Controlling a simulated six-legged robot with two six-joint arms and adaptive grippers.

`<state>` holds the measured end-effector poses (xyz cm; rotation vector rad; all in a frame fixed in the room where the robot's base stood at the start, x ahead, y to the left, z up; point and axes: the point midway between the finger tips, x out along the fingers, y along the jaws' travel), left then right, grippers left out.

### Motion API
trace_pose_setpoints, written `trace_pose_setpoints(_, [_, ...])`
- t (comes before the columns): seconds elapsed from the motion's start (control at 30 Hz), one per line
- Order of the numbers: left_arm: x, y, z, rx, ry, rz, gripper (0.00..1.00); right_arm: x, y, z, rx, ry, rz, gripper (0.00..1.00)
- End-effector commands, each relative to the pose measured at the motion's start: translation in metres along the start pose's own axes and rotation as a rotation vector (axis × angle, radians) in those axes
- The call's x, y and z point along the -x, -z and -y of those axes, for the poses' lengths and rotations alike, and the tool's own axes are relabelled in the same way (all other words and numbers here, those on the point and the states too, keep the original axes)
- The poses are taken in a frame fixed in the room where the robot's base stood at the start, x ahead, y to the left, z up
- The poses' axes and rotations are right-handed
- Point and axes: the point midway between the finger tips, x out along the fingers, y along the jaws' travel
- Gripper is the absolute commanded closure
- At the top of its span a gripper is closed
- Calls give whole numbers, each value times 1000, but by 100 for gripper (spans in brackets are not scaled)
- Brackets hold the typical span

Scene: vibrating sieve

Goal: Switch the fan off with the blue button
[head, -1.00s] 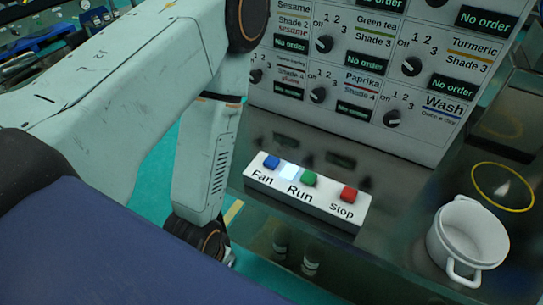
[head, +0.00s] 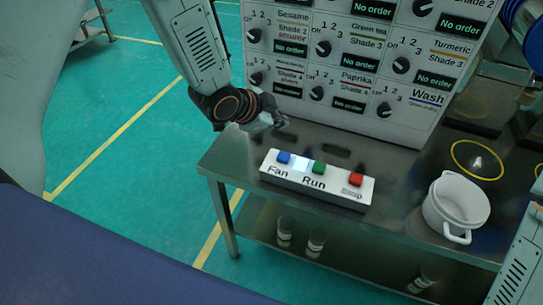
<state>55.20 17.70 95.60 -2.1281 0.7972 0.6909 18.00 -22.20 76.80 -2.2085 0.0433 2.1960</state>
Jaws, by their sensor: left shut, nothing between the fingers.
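The white button box (head: 330,191) lies on the metal table and bears the labels Fan, Run and Stop. The blue button (head: 284,157) is at its left end above the word Fan. A bright white lit patch (head: 301,164) shows just right of it. The green button (head: 319,167) and the red button (head: 356,179) follow to the right. My left gripper (head: 277,121) is shut and empty, behind and slightly left of the blue button in the picture, apart from it. My right gripper is out of view; only part of my right arm shows at the lower right.
A white panel (head: 372,122) with several black knobs and "No order" displays stands behind the box. A white pot (head: 455,205) stands at the right of the table, near a yellow ring (head: 478,160). Small jars (head: 316,240) stand on the lower shelf. The table front is clear.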

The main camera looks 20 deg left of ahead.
Motion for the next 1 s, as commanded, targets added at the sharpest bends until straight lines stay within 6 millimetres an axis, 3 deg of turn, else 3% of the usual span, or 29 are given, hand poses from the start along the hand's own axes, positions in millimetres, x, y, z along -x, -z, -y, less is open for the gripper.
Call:
trace_pose_setpoints(0.13, [-4,3,-2,-112,-18,-1,100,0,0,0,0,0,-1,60])
trace_pose_setpoints(0.67, [-8,3,-4,-124,-18,1,100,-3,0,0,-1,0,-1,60])
trace_pose_setpoints(1.0, [-24,-15,-16,-124,-18,2,100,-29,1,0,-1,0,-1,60])
